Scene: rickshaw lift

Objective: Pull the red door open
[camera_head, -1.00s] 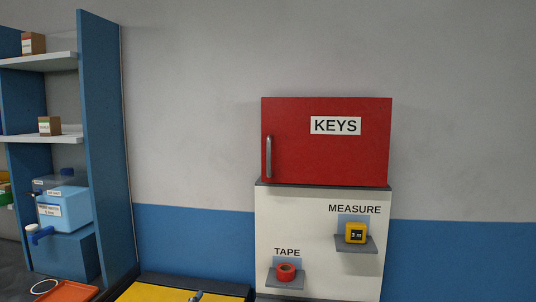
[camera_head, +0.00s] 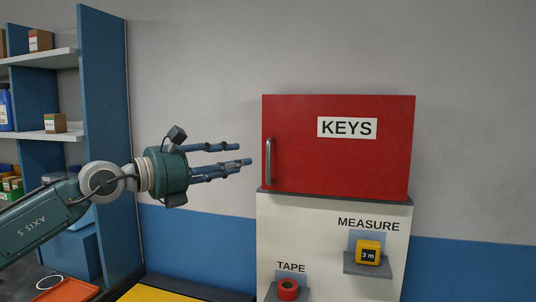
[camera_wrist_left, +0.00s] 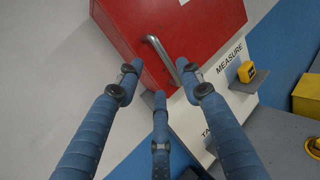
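The red door (camera_head: 340,160) of the wall box labelled KEYS is shut flush, with a vertical metal handle (camera_head: 268,162) near its left edge. My left gripper (camera_head: 240,160) is left of the handle, its blue fingers spread and pointing right toward it, with a small gap between. In the left wrist view the red door (camera_wrist_left: 190,25) fills the top, and the handle (camera_wrist_left: 161,55) lies ahead of the open fingers (camera_wrist_left: 160,85), apart from them. My right gripper is in neither view.
Below the box is a white panel with a tape measure (camera_head: 368,252) and a red tape roll (camera_head: 288,289) on small shelves. A blue shelf unit (camera_head: 105,100) stands at the left. The wall between the shelf and box is clear.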

